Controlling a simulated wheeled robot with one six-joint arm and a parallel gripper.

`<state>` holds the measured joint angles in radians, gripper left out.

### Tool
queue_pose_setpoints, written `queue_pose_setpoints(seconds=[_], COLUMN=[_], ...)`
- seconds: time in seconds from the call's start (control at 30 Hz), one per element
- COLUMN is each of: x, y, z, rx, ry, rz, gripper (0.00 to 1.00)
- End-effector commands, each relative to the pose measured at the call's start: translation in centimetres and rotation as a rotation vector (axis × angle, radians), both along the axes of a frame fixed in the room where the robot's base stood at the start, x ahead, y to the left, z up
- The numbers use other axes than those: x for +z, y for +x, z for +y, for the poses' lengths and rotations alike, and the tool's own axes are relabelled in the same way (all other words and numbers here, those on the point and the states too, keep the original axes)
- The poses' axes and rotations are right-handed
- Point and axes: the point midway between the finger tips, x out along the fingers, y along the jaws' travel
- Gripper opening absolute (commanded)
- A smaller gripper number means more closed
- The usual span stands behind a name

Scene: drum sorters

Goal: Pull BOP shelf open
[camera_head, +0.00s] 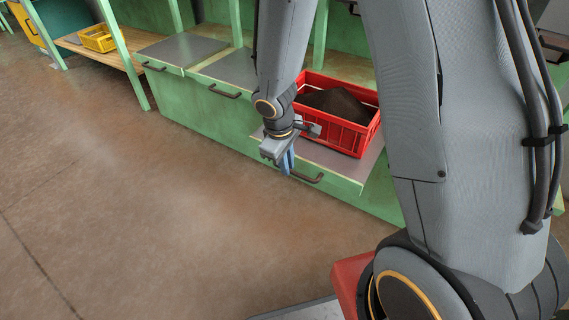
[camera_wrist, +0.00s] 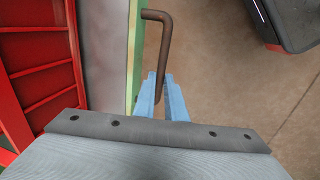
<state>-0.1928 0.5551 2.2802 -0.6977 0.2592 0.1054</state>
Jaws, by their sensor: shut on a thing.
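My gripper (camera_head: 288,162) is at the front edge of a green shelf drawer (camera_head: 345,184), its blue fingers pointing down at the drawer's brown handle (camera_head: 307,177). In the wrist view, my gripper (camera_wrist: 165,95) has its two blue fingers shut around one end of the brown bar handle (camera_wrist: 160,40). This shelf (camera_wrist: 103,50) stands out farther than the shelves to its left and carries a red crate (camera_head: 350,139) with dark material inside. No BOP label can be read on it.
Two grey-topped shelves with handles, a left one (camera_head: 180,50) and a middle one (camera_head: 232,70), sit farther back along the green bench. A yellow crate (camera_head: 98,39) lies on a wooden shelf at the far left. The brown floor (camera_head: 130,220) in front is clear.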

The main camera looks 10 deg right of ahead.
Motion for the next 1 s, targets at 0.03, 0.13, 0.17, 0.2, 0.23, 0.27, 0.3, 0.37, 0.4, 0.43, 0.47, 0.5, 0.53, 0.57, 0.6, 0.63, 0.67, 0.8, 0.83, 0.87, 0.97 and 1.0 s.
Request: queue_pose_setpoints(seconds=[0.03, 0.13, 0.17, 0.2, 0.23, 0.27, 0.3, 0.37, 0.4, 0.43, 0.47, 0.5, 0.53, 0.57, 0.6, 0.63, 0.67, 0.8, 0.83, 0.87, 0.97, 1.0], x=[0.0, 0.0, 0.0, 0.0, 0.0, 0.1, 0.0, 0.0, 0.0, 0.0, 0.0, 0.0, 0.0, 0.0, 0.1, 0.2, 0.3, 1.9, 2.4, 2.9, 4.6, 5.3], y=[0.3, 0.3, 0.3, 0.3, 0.3, 0.3, 0.3, 0.2, 0.2, 0.2, 0.1, 0.1, 0.1, 0.1, 0.1, 0.1, 0.1, -0.2, -0.2, -0.3, -0.5, -0.6], z=[0.2, 0.2, 0.2, 0.2, 0.2, 0.2, 0.2, 0.2, 0.2, 0.2, 0.2, 0.2, 0.2, 0.2, 0.2, 0.2, 0.2, 0.4, 0.5, 0.6, 0.8, 0.9], rx=[0.002, 0.002, 0.002, 0.002, 0.003, 0.003, 0.002, 0.002, 0.002, 0.002, 0.002, 0.002, 0.002, 0.002, 0.003, 0.003, 0.003, 0.003, 0.003, 0.003, 0.003, 0.002], ry=[0.005, 0.005, 0.005, 0.005, 0.005, 0.005, 0.004, 0.003, 0.003, 0.003, 0.002, 0.002, 0.001, 0.002, 0.001, 0.001, 0.001, 0.001, 0.002, 0.002, 0.002, 0.002], rz=[-0.006, -0.006, -0.006, -0.006, -0.006, -0.006, -0.006, -0.005, -0.004, -0.004, -0.003, -0.003, -0.003, -0.002, -0.003, -0.003, -0.003, -0.004, -0.005, -0.004, -0.005, -0.005], gripper=[0.0, 0.0, 0.0, 0.0, 0.14, 0.19, 0.26, 0.29, 0.29, 0.29, 0.29, 0.29, 0.29, 0.29, 0.29, 0.29, 0.29, 0.29, 0.29, 0.29, 0.29, 0.29])
